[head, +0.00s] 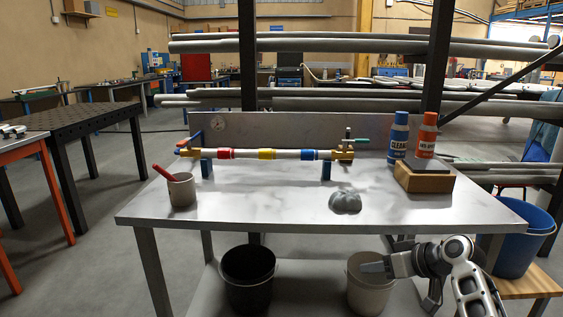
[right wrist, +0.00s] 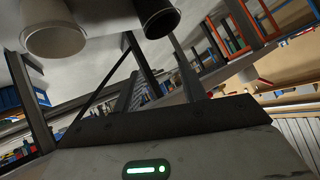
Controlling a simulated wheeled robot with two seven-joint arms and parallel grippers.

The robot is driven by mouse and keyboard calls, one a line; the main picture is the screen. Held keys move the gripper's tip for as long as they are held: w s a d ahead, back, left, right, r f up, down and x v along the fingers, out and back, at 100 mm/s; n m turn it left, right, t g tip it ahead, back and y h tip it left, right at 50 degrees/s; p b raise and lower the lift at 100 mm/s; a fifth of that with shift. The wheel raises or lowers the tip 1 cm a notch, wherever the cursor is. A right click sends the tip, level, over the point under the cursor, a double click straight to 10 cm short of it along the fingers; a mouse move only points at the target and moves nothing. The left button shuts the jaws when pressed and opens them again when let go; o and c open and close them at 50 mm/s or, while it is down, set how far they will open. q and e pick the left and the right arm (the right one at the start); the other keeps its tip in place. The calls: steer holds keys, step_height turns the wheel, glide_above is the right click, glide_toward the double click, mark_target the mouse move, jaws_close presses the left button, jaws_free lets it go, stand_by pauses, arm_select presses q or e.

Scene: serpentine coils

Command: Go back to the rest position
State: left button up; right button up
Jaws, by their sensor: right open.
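My right gripper (head: 374,267) is low at the right in the head view, in front of the steel workbench (head: 250,211) and below the level of its top. Its fingers point left, overlapping the beige bucket (head: 364,297) under the bench in the picture. It is open, with nothing seen between its fingers. In the right wrist view the scene is upside down, with the beige bucket (right wrist: 54,38) and the black bucket (right wrist: 157,20) at the top. My left gripper is in neither view.
A pipe (head: 285,155) with red, yellow and blue bands rests on blue supports on the bench. A cup (head: 182,191), a grey lump (head: 345,202) and two bottles by a wooden block (head: 423,179) stand there too. A blue bucket (head: 520,244) is at the right.

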steer(key=s+a+f+m+t+h+p, duration=0.15)
steer(key=s+f+h, duration=0.25)
steer(key=s+f, duration=1.1)
steer(key=s+a+r, duration=0.2)
steer(key=s+a, duration=0.1)
steer(key=s, duration=0.5)
steer(key=s+a+r+t+p, duration=0.1)
steer(key=s+a+r, duration=0.2)
steer(key=s, duration=0.5)
steer(key=shift+s+a+m, duration=0.35)
steer(key=shift+m, duration=0.1)
steer(key=shift+t, duration=0.25)
stand_by(1.8)
